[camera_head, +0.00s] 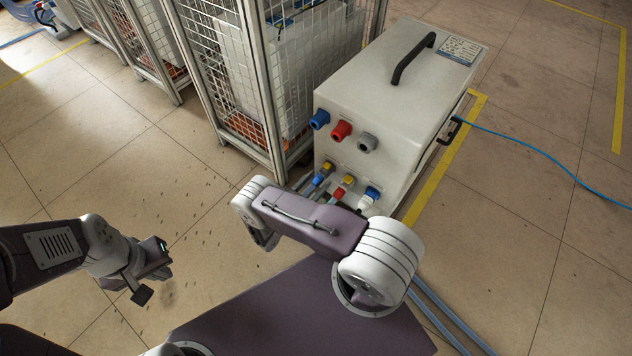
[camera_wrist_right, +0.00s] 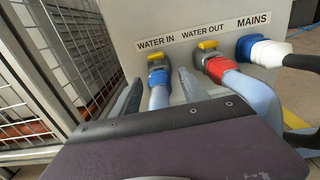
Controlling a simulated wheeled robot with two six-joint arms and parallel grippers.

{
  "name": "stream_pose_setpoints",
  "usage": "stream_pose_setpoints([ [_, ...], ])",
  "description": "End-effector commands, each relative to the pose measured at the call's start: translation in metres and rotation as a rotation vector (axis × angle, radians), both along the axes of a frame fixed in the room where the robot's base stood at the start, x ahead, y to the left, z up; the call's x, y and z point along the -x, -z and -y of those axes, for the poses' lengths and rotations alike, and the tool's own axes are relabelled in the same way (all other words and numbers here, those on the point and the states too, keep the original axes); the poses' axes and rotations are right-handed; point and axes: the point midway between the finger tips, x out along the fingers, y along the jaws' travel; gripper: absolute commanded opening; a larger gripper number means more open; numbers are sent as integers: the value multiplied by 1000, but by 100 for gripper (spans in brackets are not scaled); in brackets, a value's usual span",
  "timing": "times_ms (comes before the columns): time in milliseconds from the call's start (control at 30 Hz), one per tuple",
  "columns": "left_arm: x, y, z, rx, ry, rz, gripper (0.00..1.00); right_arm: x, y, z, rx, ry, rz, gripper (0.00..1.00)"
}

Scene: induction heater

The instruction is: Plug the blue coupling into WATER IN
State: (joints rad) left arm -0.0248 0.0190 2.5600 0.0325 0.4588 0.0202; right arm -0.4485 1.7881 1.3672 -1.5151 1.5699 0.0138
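The heater (camera_head: 385,105) is a pale box. Its WATER IN label (camera_wrist_right: 156,42) sits above a yellow-handled valve (camera_wrist_right: 156,56). The blue coupling (camera_wrist_right: 158,77), on a pale blue hose (camera_wrist_right: 159,98), is right under that valve, in line with it; I cannot tell if it is fully seated. It also shows in the head view (camera_head: 318,180). My right gripper (camera_wrist_right: 160,92) is open, its fingers on either side of the coupling and hose with gaps visible. My right arm hides most of it in the head view. My left gripper (camera_head: 151,273) is open and empty above the floor at left.
A red coupling (camera_wrist_right: 218,68) is at WATER OUT, and a blue-white MAINS plug (camera_wrist_right: 262,50) sits to its right. A wire-mesh cage (camera_head: 262,80) stands close on the heater's left.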

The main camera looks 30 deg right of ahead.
Motion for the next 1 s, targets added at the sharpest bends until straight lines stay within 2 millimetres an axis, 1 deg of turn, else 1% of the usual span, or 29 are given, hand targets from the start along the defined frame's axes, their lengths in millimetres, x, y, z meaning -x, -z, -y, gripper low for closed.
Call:
stream_pose_setpoints([
  [167, 0, 0, 0, 0, 0, 0, 0, 0, 0, -1, 0, 0, 0, 52],
  [267, 0, -5, 0, 0, 0, 0, 0, 3, -2, -9, 0, -3, 1, 52],
  [400, 0, -17, 0, 0, 0, 0, 0, 14, -4, -38, -1, -7, 2, 52],
  [500, 0, -21, 0, 0, 0, 0, 0, 23, -3, -58, -1, -6, 2, 52],
  [633, 0, -23, 0, 0, 0, 0, 0, 31, -1, -77, 0, -4, 1, 52],
  [767, 0, -23, 0, 0, 0, 0, 0, 35, 0, -84, 0, -1, 0, 52],
  [1000, 0, -23, 0, 0, 0, 0, 0, 35, 0, -84, 0, 0, 0, 52],
])
